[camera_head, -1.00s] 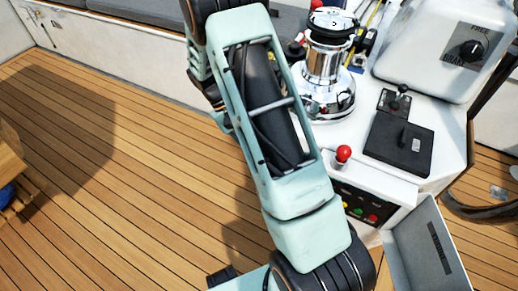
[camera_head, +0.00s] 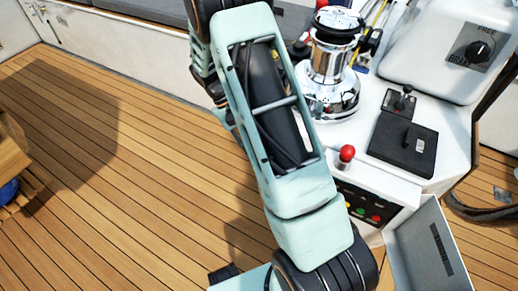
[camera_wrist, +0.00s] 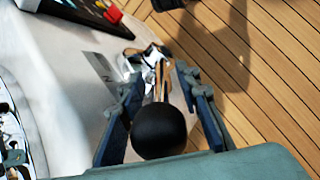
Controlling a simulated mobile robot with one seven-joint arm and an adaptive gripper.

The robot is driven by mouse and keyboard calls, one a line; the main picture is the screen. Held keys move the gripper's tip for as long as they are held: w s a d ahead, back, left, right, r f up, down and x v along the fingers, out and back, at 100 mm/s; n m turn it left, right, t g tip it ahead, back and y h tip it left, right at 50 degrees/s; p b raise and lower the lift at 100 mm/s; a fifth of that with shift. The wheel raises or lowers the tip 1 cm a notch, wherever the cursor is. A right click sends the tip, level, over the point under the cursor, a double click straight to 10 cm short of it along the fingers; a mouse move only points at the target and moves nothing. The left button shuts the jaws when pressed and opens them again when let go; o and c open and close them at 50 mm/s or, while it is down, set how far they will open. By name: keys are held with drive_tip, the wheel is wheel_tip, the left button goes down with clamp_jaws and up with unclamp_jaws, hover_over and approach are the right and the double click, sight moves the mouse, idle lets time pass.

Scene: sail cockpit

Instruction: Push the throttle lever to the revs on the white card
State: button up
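A lever with a black ball knob (camera_wrist: 159,130) stands close to the camera in the wrist view. Its thin shaft runs away behind the knob. My gripper (camera_wrist: 160,88) has its two dark blue fingers spread on either side of the knob and shaft. Whether either finger touches the lever is unclear. In the head view this lever and my gripper are hidden behind my arm. No white card can be made out for certain in either view; a grey plate (camera_wrist: 101,67) lies on the console left of the lever, its markings unreadable.
In the head view a chrome winch (camera_head: 330,75), a red-knobbed lever (camera_head: 346,154), a black lever box (camera_head: 403,145) and a button panel (camera_head: 365,204) crowd the white console. A brake dial (camera_head: 480,50) is behind. Open teak deck (camera_head: 120,160) lies left.

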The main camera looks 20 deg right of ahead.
drive_tip(key=v, duration=1.1)
drive_tip(key=shift+w+r, duration=0.15)
drive_tip(key=shift+r, duration=0.1)
drive_tip(key=shift+a, duration=0.15)
